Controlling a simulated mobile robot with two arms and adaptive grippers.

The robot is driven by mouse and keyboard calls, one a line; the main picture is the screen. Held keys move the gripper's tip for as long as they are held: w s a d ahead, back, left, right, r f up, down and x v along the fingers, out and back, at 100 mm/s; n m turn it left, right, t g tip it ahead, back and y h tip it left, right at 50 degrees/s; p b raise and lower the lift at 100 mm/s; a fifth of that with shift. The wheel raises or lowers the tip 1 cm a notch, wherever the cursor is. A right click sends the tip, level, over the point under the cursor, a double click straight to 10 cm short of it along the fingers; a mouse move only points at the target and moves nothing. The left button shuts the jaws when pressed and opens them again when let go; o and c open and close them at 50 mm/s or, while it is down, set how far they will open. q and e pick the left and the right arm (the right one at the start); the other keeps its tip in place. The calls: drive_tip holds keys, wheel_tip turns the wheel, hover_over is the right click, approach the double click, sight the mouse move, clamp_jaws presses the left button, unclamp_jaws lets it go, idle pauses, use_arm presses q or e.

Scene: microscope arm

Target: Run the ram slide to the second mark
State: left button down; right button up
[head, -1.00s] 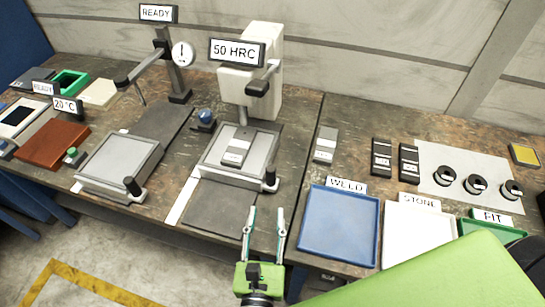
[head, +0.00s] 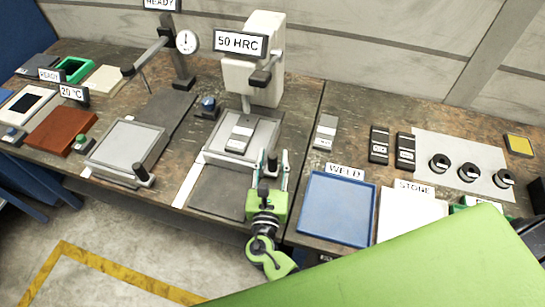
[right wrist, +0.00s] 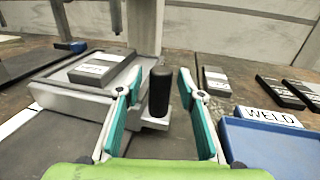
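The ram slide (head: 218,158) is a grey plate under the tester with the 50 HRC sign (head: 240,43). A grey block with a pale label (head: 238,140) lies on it; the slide also shows in the right wrist view (right wrist: 70,101). A black upright knob (right wrist: 159,90) stands at its front right corner. My right gripper (head: 273,160) is at this corner; in the right wrist view it is open (right wrist: 160,100), with one teal finger on each side of the knob. Contact cannot be told. My left gripper is out of view. No scale marks can be made out.
A blue tray (head: 338,210) labelled WELD stands close right of my right gripper, with a white tray (head: 400,215) beyond. Another grey plate with a black knob (head: 142,173) is at the left. A dark bare plate (head: 215,195) lies before the slide.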

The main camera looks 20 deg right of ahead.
clamp_jaws()
drive_tip(key=x, duration=0.2)
drive_tip(key=d+x, duration=0.1)
drive_tip(key=x, duration=0.2)
drive_tip(key=shift+s, duration=0.25)
drive_tip(key=shift+s+a+r, duration=0.1)
drive_tip(key=shift+r, duration=0.05)
drive_tip(key=shift+c, duration=1.7)
unclamp_jaws()
drive_tip(key=o, duration=0.3)
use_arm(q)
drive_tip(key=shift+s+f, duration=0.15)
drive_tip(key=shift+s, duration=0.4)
use_arm(e)
drive_tip(key=shift+o, duration=0.2)
